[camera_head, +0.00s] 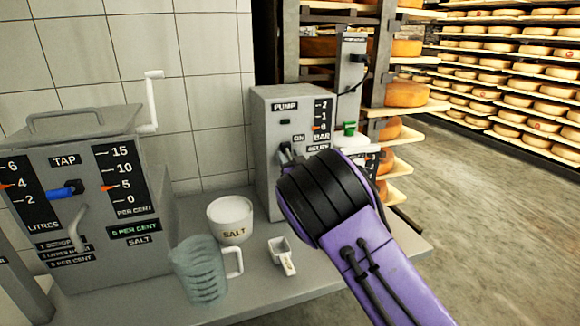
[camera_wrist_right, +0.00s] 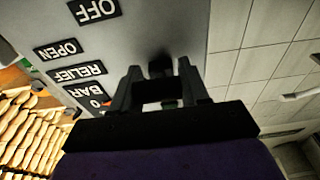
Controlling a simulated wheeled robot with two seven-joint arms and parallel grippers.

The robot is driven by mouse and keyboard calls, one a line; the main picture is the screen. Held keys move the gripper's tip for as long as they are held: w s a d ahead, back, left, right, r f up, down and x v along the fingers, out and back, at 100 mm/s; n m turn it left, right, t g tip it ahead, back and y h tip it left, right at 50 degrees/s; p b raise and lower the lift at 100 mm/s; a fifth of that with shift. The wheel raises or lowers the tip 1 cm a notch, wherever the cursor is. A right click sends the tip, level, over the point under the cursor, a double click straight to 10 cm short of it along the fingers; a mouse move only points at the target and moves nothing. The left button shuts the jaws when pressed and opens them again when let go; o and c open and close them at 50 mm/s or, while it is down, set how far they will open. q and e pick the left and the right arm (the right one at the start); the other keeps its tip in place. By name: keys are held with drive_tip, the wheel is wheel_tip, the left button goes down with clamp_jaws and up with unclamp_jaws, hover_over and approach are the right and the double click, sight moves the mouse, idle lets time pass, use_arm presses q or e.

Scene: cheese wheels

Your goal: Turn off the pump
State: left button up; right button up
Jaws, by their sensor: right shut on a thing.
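The pump (camera_head: 268,140) is a grey box against the tiled wall, with a PUMP label and a BAR scale whose orange pointer is near 0. In the right wrist view the pump's face (camera_wrist_right: 180,25) shows upside down, with OFF, OPEN and RELIEF labels. My right gripper (camera_head: 288,153) is at the front of the pump, below and left of the ON label. In the right wrist view its fingers (camera_wrist_right: 160,80) are shut around a dark switch lever (camera_wrist_right: 160,64). The purple wrist hides the lower front of the pump. My left gripper is in neither view.
A grey tap box (camera_head: 75,130) with a crank stands left. A clear jug (camera_head: 200,270), a white salt tub (camera_head: 230,220) and a small scoop (camera_head: 282,255) are on the grey bench (camera_head: 130,300). Cheese shelves (camera_head: 510,60) stand behind right. Floor at right is clear.

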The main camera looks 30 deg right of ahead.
drive_tip(key=o, duration=1)
drive_tip(key=v, duration=1)
drive_tip(key=shift+s+a+b, duration=0.15)
drive_tip(key=shift+s+b, duration=0.15)
drive_tip(key=shift+b, duration=0.1)
drive_tip(key=shift+f, duration=0.1)
